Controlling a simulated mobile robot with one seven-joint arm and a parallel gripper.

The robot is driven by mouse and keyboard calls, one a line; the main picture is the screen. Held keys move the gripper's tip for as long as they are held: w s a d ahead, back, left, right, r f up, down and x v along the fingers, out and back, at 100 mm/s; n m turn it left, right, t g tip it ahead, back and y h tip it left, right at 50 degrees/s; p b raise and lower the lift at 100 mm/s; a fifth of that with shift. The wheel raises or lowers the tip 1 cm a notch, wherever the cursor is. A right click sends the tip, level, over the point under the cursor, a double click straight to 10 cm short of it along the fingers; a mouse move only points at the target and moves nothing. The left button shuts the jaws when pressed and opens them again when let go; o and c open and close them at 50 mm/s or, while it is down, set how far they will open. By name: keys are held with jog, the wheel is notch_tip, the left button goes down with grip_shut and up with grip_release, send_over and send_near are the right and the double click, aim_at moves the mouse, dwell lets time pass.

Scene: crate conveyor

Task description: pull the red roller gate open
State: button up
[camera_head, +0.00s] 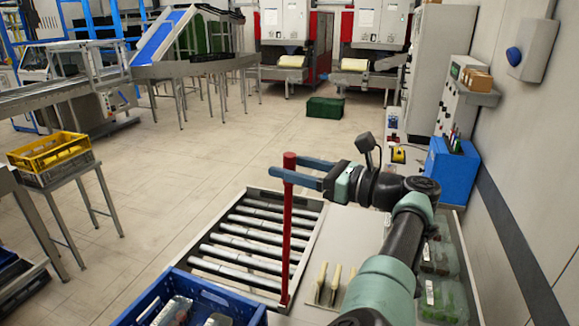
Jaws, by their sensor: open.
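The red roller gate (287,235) shows as a thin upright red post at the right part of the roller conveyor (240,234). My gripper (286,166) reaches in from the right at the height of the post's top. Its two blue-grey fingers are open, one on the near side and one on the far side of the post's top. The post appears to stand between them; I cannot tell whether either finger touches it. The foot of the post is by the conveyor's near right edge.
A blue crate (146,302) with items sits at the conveyor's near end. A grey panel with upright pale pieces (327,285) lies right of the post. A blue box (453,172) stands by the right wall. Open floor (190,170) lies beyond the conveyor.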

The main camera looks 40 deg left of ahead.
jog(key=w+d+b, duration=0.1)
jog(key=d+b, duration=0.3)
jog(key=d, duration=0.8)
jog(key=shift+w+d, duration=0.2)
jog(key=shift+w, duration=0.05)
jog(key=shift+r, duration=0.1)
